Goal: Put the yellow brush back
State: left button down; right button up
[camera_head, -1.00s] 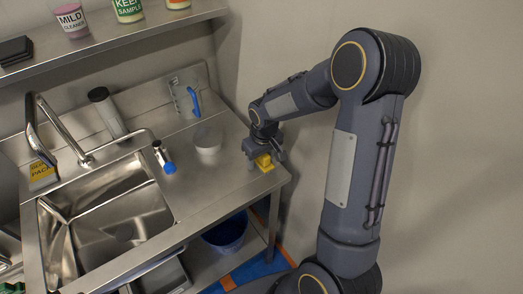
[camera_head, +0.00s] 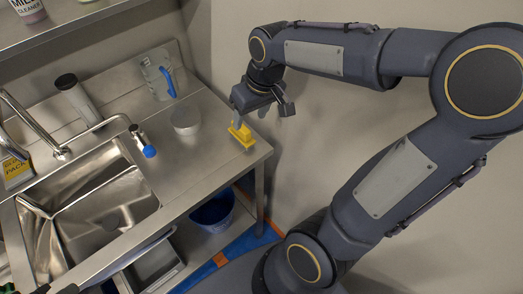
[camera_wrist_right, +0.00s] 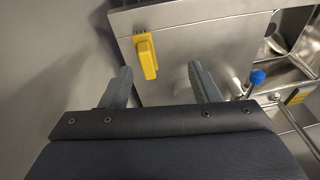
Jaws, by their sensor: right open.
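The yellow brush (camera_head: 242,136) lies on the steel counter (camera_head: 215,150), close to its right edge. It also shows in the right wrist view (camera_wrist_right: 147,56), ahead of the fingertips and between their lines. My right gripper (camera_head: 262,106) is open and empty, above the brush and a little to its right in the head view. In the wrist view both fingers (camera_wrist_right: 160,80) are spread with nothing between them. My left gripper is not clearly seen in the head view.
A pale round container (camera_head: 185,121) stands left of the brush. A blue-handled item (camera_head: 168,82) is at a holder by the back wall. The sink (camera_head: 105,210) and tap are further left. A blue bucket (camera_head: 213,210) is below the counter.

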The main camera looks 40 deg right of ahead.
jog(key=s+a+m+t+y, duration=0.1)
jog(key=s+a, duration=0.2)
jog(key=s, duration=0.4)
jog(key=s+a+t+y, duration=0.1)
jog(key=s+a+t, duration=0.1)
jog(key=s, duration=0.5)
jog(key=shift+s+a+m, duration=0.35)
jog(key=shift+a+m, duration=0.05)
jog(key=shift+a, duration=0.15)
jog(key=shift+r, duration=0.1)
